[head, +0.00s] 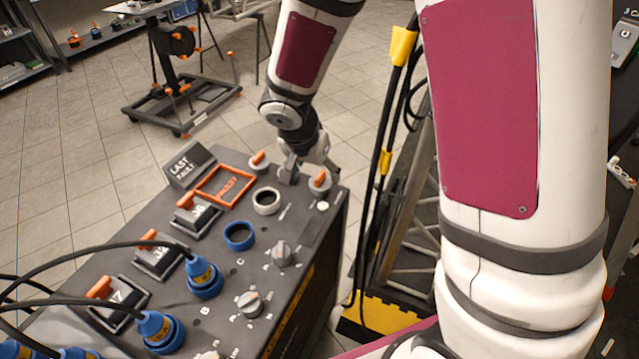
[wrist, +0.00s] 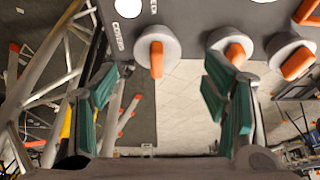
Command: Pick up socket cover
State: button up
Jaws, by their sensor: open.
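Several round grey caps with orange grips, which look like the socket covers, sit in a row at the far end of a dark panel. In the head view one cap (head: 319,181) is right of my gripper (head: 290,168) and another (head: 259,161) is left of it. In the wrist view my gripper (wrist: 162,85) is open and empty, its green-padded fingers spread. The leftmost cap (wrist: 172,48) appears between and just beyond the fingertips; a middle cap (wrist: 218,40) is by the right finger and a third (wrist: 279,46) is farther right. I cannot tell whether any finger touches a cap.
The panel (head: 222,270) carries blue plugs (head: 203,279) with black cables, an empty blue ring (head: 239,236), a white ring (head: 267,201), grey knobs (head: 283,253) and orange-handled switches. A tilted "LAST FAULT" sign (head: 189,165) stands at its far left. A truss with cables stands to the right.

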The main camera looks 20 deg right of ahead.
aim_at(319, 177)
jog(key=x, duration=0.5)
jog(key=shift+s+d+b, duration=0.1)
jog(key=shift+s+b, duration=0.05)
jog(key=shift+b, duration=0.15)
jog(key=shift+c, duration=0.3)
jog(key=c, duration=1)
